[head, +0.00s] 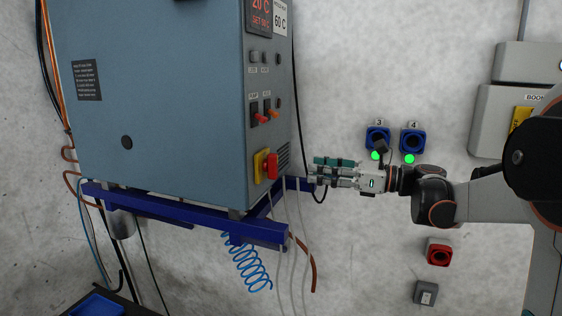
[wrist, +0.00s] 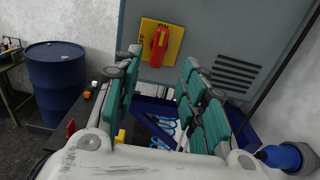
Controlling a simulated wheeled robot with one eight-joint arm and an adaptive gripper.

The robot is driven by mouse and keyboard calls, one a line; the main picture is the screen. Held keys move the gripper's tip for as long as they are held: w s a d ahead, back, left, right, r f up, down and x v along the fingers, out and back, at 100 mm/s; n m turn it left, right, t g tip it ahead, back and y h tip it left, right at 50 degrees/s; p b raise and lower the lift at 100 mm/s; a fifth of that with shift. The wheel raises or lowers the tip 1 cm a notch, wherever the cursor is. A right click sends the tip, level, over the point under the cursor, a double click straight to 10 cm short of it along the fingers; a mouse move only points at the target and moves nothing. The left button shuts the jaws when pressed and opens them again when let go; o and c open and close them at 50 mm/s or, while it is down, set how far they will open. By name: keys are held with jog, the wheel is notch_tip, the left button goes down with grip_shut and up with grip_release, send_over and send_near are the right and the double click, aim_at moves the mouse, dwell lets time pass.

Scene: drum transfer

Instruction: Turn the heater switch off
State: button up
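The blue-grey heater cabinet (head: 160,100) carries a red rotary handle (head: 271,166) on a yellow plate (head: 260,163). In the wrist view the red handle (wrist: 159,47) stands upright, its upper end by the "ON" mark; lettering also shows at the plate's left. My gripper (head: 316,171) is right of the panel, apart from the handle. In the wrist view its teal-padded fingers (wrist: 158,80) are spread and empty, below the handle.
A blue frame (head: 190,217) supports the cabinet, with hoses and a coiled blue line (head: 248,265) hanging below. Blue sockets (head: 377,139) with green lights are on the wall behind my gripper. A blue drum (wrist: 57,80) stands at left in the wrist view.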

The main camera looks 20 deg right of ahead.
aim_at(277, 165)
jog(key=p+x, duration=0.2)
jog(key=x, duration=0.9)
jog(key=shift+a, duration=0.1)
jog(key=shift+w, duration=0.1)
grip_shut()
